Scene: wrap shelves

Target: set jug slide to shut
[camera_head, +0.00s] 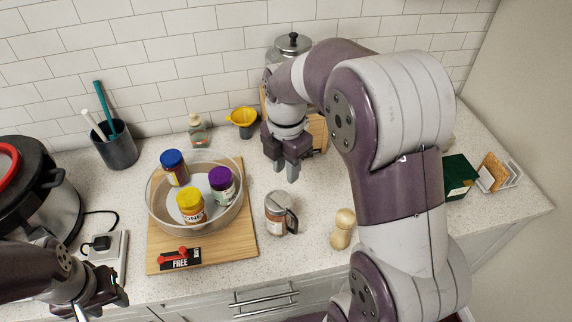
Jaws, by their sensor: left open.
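The jug (278,214), a small light-coloured vessel with a dark handle on its right, stands upright on the counter right of the wooden board. Its slide is too small to make out, so I cannot tell how it is set. My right gripper (286,170) points down behind the jug, apart from it. Its fingers are close together and I cannot tell whether they are shut; nothing shows between them. My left gripper (101,306) is open at the lower left, far from the jug and partly cut off by the frame's bottom edge.
A clear round bowl (157,210) holding several lidded jars sits on the wooden board (229,248). A black cooker (50,205) is at the left. The counter around the jug is mostly clear; my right arm covers much of the right side.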

